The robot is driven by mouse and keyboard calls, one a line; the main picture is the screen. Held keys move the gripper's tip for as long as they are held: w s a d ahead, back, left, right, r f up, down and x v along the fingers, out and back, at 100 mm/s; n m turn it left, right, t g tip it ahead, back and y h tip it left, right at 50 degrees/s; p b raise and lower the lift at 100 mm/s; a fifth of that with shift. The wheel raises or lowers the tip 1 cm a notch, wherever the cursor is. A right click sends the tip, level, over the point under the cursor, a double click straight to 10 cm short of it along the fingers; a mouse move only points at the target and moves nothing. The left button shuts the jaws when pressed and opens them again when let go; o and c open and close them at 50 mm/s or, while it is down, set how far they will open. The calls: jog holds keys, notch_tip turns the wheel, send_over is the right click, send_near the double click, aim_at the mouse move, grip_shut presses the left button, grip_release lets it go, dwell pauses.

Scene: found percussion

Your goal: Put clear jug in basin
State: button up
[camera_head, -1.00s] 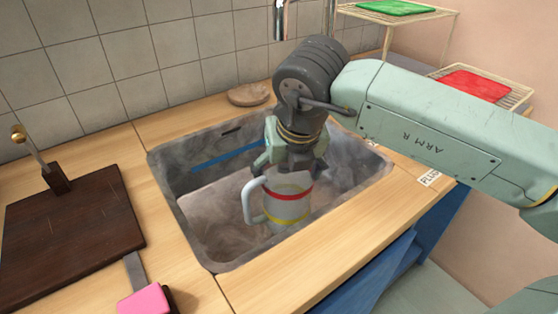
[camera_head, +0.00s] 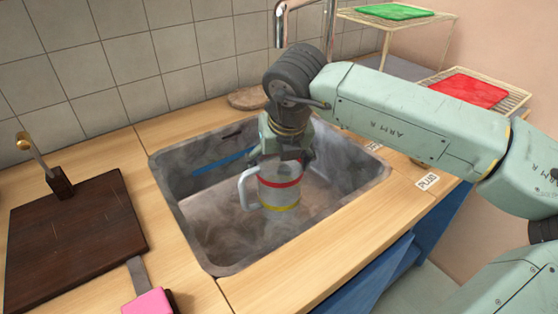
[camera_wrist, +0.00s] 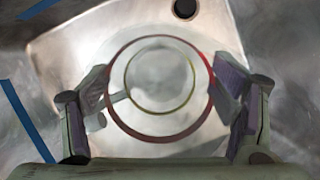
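The clear jug (camera_head: 279,194) is upright inside the grey metal basin (camera_head: 222,263). It has a red band, a yellow band and a pale handle on its left side. My gripper (camera_head: 284,160) points down over the jug's top, with its fingers at the upper rim. In the wrist view my gripper (camera_wrist: 161,97) has one pad on each side of the round rim of the jug (camera_wrist: 160,82), closed against it. I cannot tell whether the jug's base touches the basin floor.
A tap (camera_head: 281,25) stands behind the basin. A dark board (camera_head: 75,235) and a pink-ended tool (camera_head: 148,302) lie on the left counter. A round brown item (camera_head: 248,97) lies behind the basin. Racks with green (camera_head: 395,11) and red (camera_head: 468,90) cloths stand at the right.

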jog(key=o, duration=0.4)
jog(key=shift+o, duration=0.2)
jog(key=shift+r+p, duration=0.25)
jog(key=shift+p, duration=0.05)
jog(key=b+v, duration=0.1)
jog(key=v, duration=0.6)
jog(key=shift+s+r, duration=0.1)
jog(key=shift+s, duration=0.05)
